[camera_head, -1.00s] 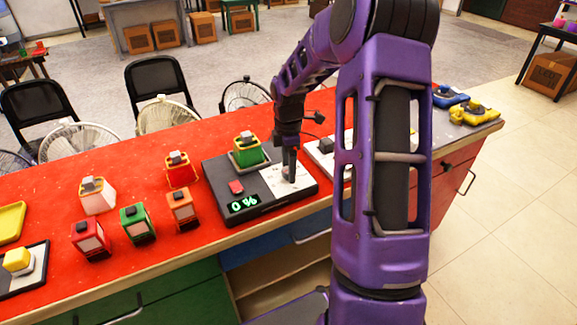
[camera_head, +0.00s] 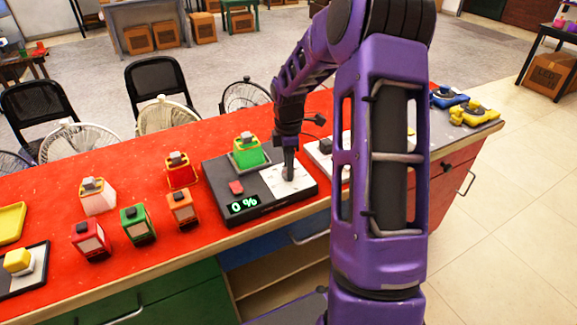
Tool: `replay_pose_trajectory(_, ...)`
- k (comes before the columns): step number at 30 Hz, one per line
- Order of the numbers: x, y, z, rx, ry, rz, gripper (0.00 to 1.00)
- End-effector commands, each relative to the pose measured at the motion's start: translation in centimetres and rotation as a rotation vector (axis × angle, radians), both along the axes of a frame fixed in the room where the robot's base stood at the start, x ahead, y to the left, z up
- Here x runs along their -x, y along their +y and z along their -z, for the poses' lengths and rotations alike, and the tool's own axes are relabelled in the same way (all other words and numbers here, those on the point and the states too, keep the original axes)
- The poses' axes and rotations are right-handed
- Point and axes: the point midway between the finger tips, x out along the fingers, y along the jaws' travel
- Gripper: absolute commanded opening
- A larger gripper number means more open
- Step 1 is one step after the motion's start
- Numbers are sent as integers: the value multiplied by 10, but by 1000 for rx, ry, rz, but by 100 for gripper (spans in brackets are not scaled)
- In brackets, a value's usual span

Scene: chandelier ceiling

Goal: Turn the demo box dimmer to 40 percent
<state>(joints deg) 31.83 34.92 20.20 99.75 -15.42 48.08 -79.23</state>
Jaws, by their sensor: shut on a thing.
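The black demo box (camera_head: 215,185) sits on the red counter near its front edge. Its green display (camera_head: 243,204) reads 0 %. A red button (camera_head: 236,187) is above the display, and a green lantern-like unit (camera_head: 248,153) stands at the back of the box. A white dial plate (camera_head: 276,187) covers the right part of the box. My gripper (camera_head: 289,174) points down over this plate, with its fingers shut on the dimmer knob, which is mostly hidden by the fingers.
Several small lanterns, such as an orange one (camera_head: 182,208), a red one (camera_head: 90,239) and a white one (camera_head: 98,195), stand left of the box. Another light panel (camera_head: 320,152) is close on the right, partly behind my arm. Fans (camera_head: 167,115) stand behind the counter.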

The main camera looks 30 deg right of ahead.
Motion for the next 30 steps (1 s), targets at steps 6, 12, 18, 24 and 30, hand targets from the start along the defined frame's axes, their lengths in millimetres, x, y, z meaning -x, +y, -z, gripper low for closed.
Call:
replay_pose_trajectory(6,0,1,-1,0,1,158,0)
replay_pose_trajectory(12,0,1,-1,1,0,346,0)
replay_pose_trajectory(18,0,1,-1,1,-1,537,0)
replay_pose_trajectory(24,1,1,0,1,-1,727,0)
replay_pose_trajectory(30,1,1,-1,1,-1,914,0)
